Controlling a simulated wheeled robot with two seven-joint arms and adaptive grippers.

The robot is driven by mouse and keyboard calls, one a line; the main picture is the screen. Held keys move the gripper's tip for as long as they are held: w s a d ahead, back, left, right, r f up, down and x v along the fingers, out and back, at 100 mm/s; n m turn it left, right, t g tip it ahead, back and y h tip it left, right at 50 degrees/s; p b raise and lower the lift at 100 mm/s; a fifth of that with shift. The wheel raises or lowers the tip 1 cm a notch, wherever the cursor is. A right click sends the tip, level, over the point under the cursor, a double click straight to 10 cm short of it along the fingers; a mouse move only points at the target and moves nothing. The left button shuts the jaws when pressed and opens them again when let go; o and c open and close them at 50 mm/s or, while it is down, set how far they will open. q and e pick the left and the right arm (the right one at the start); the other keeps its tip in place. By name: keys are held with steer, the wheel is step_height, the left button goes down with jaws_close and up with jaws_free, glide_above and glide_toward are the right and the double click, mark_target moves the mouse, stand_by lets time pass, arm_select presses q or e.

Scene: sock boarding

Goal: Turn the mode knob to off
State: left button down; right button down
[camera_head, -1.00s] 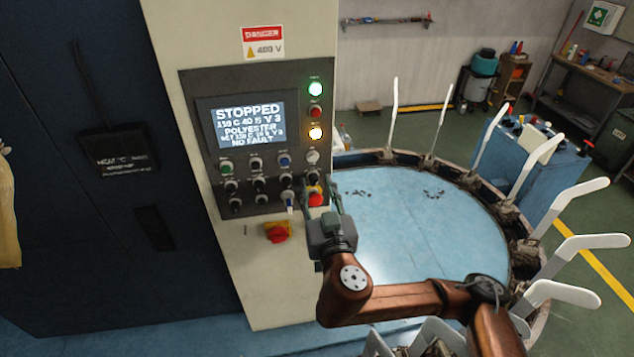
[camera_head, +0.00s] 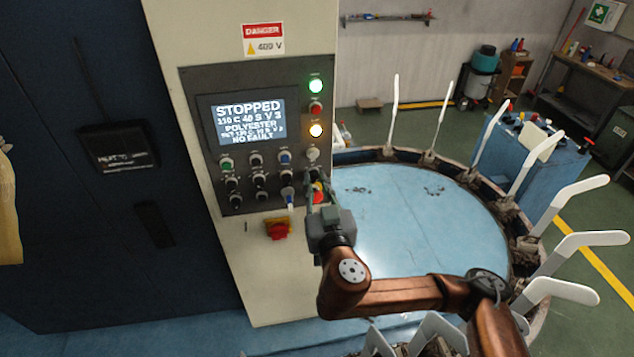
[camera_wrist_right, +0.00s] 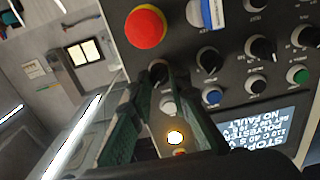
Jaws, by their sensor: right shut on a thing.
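The control panel (camera_head: 202,176) stands upright on the cream cabinet, with rows of knobs and buttons. My right gripper (camera_head: 313,178) reaches it from below, at the panel's lower right. In the right wrist view its two green-grey fingers (camera_wrist_right: 152,82) are shut on a dark knob (camera_wrist_right: 158,70), which I take to be the mode knob. Its label cannot be read and the fingers hide part of it. The knob sits between the red mushroom button (camera_wrist_right: 146,27) and a pale round control (camera_wrist_right: 168,105). Its pointer direction cannot be told. My left gripper is not in view.
The panel screen (camera_head: 251,122) reads STOPPED and NO FAULT. A blue-and-white switch (camera_head: 289,198) sits close left of my fingers, and a red rotary switch (camera_head: 277,228) is below. A round blue table (camera_head: 420,215) ringed with white sock boards (camera_head: 567,201) lies right.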

steer(key=shift+f+n, duration=0.1)
steer(key=shift+n, duration=1.1)
steer(key=n+p, duration=0.2)
steer(key=n, duration=0.1)
steer(key=shift+r, duration=0.2)
steer(key=shift+n+p, duration=1.2)
steer(key=shift+n, duration=0.4)
steer(key=shift+f, duration=0.1)
steer(key=c, duration=1.8)
jaws_free()
steer(key=shift+s, duration=0.1)
